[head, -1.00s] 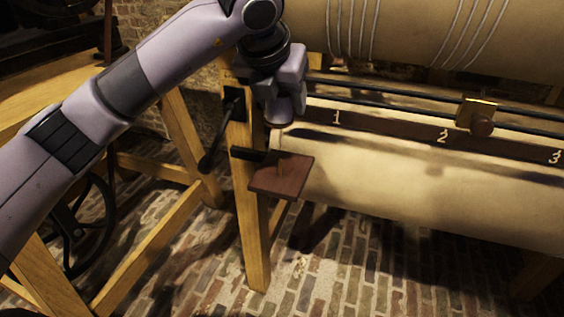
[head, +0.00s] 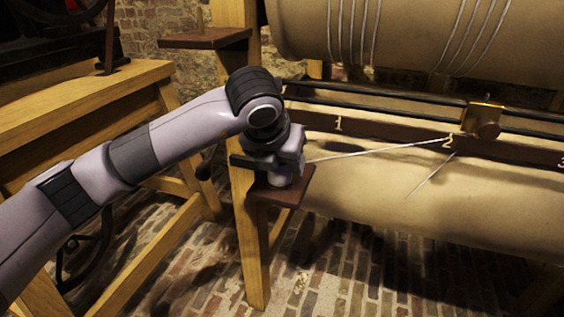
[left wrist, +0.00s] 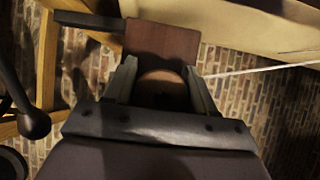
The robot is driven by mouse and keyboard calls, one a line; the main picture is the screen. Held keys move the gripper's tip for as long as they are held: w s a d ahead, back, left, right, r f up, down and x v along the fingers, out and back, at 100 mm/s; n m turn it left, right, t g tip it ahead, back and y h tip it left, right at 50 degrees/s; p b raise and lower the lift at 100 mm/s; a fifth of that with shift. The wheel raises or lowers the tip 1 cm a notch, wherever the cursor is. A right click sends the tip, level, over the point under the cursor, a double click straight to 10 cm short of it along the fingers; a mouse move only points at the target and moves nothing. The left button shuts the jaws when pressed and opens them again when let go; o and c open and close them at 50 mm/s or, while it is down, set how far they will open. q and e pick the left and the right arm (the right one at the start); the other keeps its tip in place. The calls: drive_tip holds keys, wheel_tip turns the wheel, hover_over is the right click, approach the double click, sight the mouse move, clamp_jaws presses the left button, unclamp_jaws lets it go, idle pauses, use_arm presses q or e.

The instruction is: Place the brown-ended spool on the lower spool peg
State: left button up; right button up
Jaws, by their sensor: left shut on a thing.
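My left gripper (head: 281,178) is low over the brown lower peg plate (head: 304,186), which sticks out from the wooden post. In the left wrist view, my left gripper (left wrist: 162,84) is shut on the spool, whose round brown end (left wrist: 163,77) shows between the two fingers. The plate (left wrist: 165,40) lies behind and beyond it there. The lower peg is hidden by the gripper and spool. I cannot tell whether the spool is around the peg or above it. My right gripper is not in view.
An upper brown plate (head: 190,40) with a peg (head: 200,15) sits higher on the post. A white thread (head: 375,151) runs right from the gripper toward the brass carriage (head: 481,118) on the rails. A black-handled crank (left wrist: 32,122) stands left of the gripper. Large pale cylinders lie right.

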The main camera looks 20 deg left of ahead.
use_arm(q)
drive_tip(key=shift+f, duration=0.15)
drive_tip(key=o, duration=1)
drive_tip(key=shift+o, duration=0.2)
